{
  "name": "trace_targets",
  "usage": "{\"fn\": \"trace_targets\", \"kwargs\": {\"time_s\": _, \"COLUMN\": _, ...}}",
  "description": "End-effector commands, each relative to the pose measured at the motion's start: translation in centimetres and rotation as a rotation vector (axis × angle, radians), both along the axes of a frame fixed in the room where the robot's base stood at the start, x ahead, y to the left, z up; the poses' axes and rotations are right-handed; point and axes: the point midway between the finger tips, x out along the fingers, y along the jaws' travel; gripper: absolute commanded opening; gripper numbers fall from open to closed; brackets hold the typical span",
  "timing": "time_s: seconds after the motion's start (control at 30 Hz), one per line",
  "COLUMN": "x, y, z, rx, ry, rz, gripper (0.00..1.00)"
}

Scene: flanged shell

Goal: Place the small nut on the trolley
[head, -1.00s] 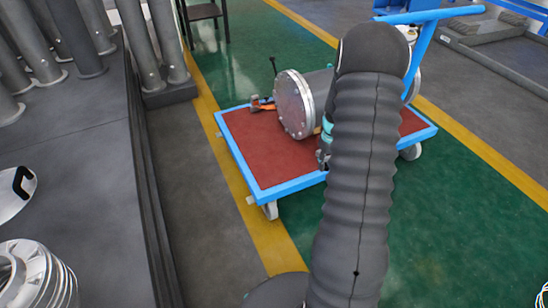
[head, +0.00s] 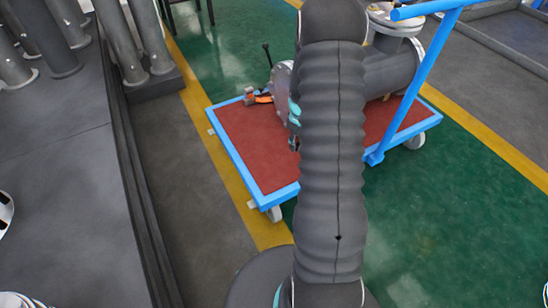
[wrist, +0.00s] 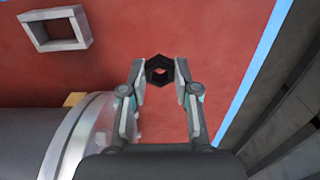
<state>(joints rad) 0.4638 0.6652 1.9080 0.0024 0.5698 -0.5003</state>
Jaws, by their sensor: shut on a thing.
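The small nut (wrist: 160,70) is a dark hexagonal ring. In the wrist view it sits between the fingertips of my gripper (wrist: 160,78), which is shut on it. The trolley (head: 238,142) has a red deck with a blue rim and handle. The deck also fills much of the wrist view (wrist: 235,55), below the nut. I cannot tell how high the nut is above the deck. In the head view my arm hides most of my gripper and the nut; only a small part of the gripper shows beside the arm, over the trolley.
A grey flanged shell (head: 390,72) lies on the trolley; its body (wrist: 35,130) is close to my gripper's left. A grey square frame (wrist: 55,30) lies on the deck. An orange-and-grey tool (head: 262,97) is near the flange. The deck's front left is clear.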

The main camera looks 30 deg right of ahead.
Motion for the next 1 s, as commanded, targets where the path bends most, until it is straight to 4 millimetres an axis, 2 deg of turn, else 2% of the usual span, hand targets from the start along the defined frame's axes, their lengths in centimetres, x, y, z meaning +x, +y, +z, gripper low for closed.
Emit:
{"fn": "trace_targets", "kwargs": {"time_s": 0.2, "x": 1.7, "y": 3.9, "z": -2.7, "rx": 0.0, "ry": 0.001, "rz": 0.0, "gripper": 0.0}}
{"fn": "trace_targets", "kwargs": {"time_s": 0.4, "x": 2.7, "y": 6.3, "z": -4.2, "rx": 0.0, "ry": -0.001, "rz": -0.001, "gripper": 0.0}}
{"fn": "trace_targets", "kwargs": {"time_s": 0.63, "x": 3.0, "y": 6.9, "z": -5.3, "rx": 0.0, "ry": 0.0, "rz": -0.001, "gripper": 0.0}}
{"fn": "trace_targets", "kwargs": {"time_s": 0.87, "x": 3.0, "y": 6.9, "z": -8.2, "rx": 0.0, "ry": 0.0, "rz": 0.0, "gripper": 0.0}}
{"fn": "trace_targets", "kwargs": {"time_s": 1.0, "x": 3.0, "y": 6.9, "z": -8.5, "rx": -0.001, "ry": -0.001, "rz": 0.0, "gripper": 0.0}}
